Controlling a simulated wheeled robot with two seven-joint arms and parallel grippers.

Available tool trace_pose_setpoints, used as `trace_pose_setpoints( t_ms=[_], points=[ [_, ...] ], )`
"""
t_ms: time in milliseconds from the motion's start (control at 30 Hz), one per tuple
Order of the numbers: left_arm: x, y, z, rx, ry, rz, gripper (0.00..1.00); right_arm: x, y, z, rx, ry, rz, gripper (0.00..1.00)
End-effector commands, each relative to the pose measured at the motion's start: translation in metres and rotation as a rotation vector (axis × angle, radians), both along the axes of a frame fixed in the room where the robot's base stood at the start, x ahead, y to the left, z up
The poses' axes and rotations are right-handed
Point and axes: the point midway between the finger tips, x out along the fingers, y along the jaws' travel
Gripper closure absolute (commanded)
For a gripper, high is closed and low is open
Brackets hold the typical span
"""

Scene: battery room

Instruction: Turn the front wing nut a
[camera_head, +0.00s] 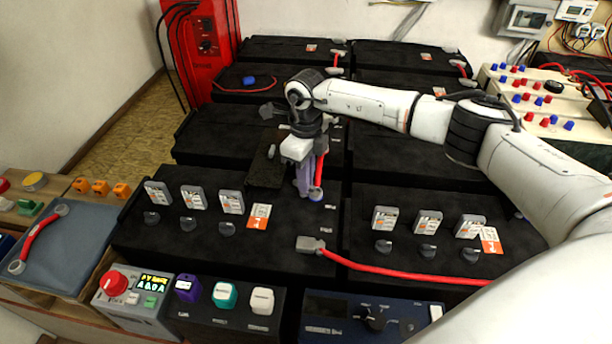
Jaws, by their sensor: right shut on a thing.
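A red cable (322,168) runs down beside the fingers to this spot. I cannot tell how far the nut is turned. My left gripper is not in view.
A red cable (400,275) runs right from a grey clamp (311,244). A control box with a red knob (116,283) and a blue instrument (365,315) stand in front. A red cabinet (203,50) stands back left.

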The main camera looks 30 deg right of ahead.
Motion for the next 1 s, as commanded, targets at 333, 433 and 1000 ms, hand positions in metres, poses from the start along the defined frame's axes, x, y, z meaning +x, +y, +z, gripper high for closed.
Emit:
trace_pose_setpoints(
  t_ms=[333, 433, 1000],
  points=[
    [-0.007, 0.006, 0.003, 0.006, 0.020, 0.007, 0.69, 0.000, 0.002, 0.003, 0.000, -0.003, -0.330, 1.00],
    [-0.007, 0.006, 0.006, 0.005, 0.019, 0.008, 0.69, 0.000, 0.002, 0.003, 0.001, -0.004, -0.425, 1.00],
    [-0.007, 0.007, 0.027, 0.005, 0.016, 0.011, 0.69, 0.001, 0.005, 0.004, 0.003, -0.004, -0.952, 1.00]
  ],
)
